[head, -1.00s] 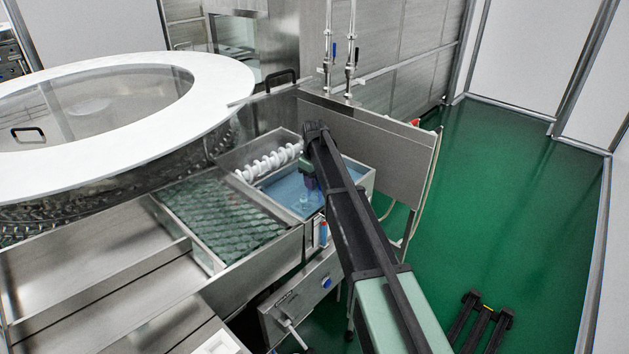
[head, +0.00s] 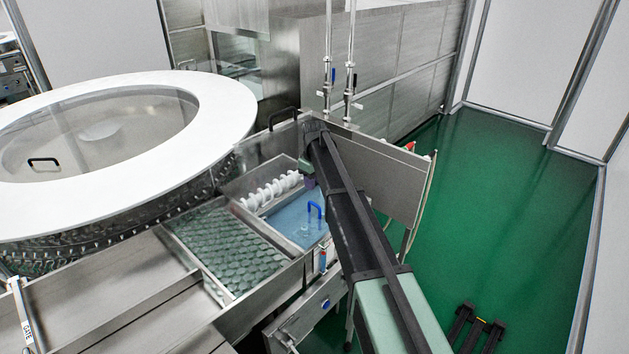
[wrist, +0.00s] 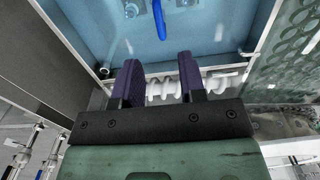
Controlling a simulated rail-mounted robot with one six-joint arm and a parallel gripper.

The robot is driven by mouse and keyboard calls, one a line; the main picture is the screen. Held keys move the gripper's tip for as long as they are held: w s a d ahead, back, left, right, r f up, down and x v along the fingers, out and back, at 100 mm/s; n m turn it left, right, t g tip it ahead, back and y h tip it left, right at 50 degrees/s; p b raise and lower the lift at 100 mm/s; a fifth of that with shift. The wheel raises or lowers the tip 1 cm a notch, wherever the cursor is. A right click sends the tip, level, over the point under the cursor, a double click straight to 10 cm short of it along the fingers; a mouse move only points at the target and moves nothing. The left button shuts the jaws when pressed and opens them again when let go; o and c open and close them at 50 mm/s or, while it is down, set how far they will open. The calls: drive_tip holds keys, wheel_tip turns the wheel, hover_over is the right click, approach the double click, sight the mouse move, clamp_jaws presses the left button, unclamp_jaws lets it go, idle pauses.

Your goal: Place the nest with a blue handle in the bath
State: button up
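The blue handle (head: 314,210) of the nest stands up out of the bath (head: 285,218), which holds blue water. The body of the nest is under the water and hard to make out. In the wrist view the blue handle (wrist: 158,20) is at the top, beyond my fingertips and apart from them. My gripper (head: 309,182) is above the bath, partly hidden by my arm. In the wrist view my gripper (wrist: 160,75) is open, with an empty gap between its two purple fingers.
A white spiral roller (head: 270,190) lies along the back of the bath. Left of it is a tray of rounded glass pieces (head: 225,245). A large white ring table (head: 215,110) stands at the left. A steel panel (head: 380,175) rises behind my arm.

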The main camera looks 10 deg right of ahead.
drive_tip(key=s+m, duration=0.7)
drive_tip(key=s, duration=3.1)
drive_tip(key=shift+s, duration=0.15)
drive_tip(key=shift+f, duration=0.1)
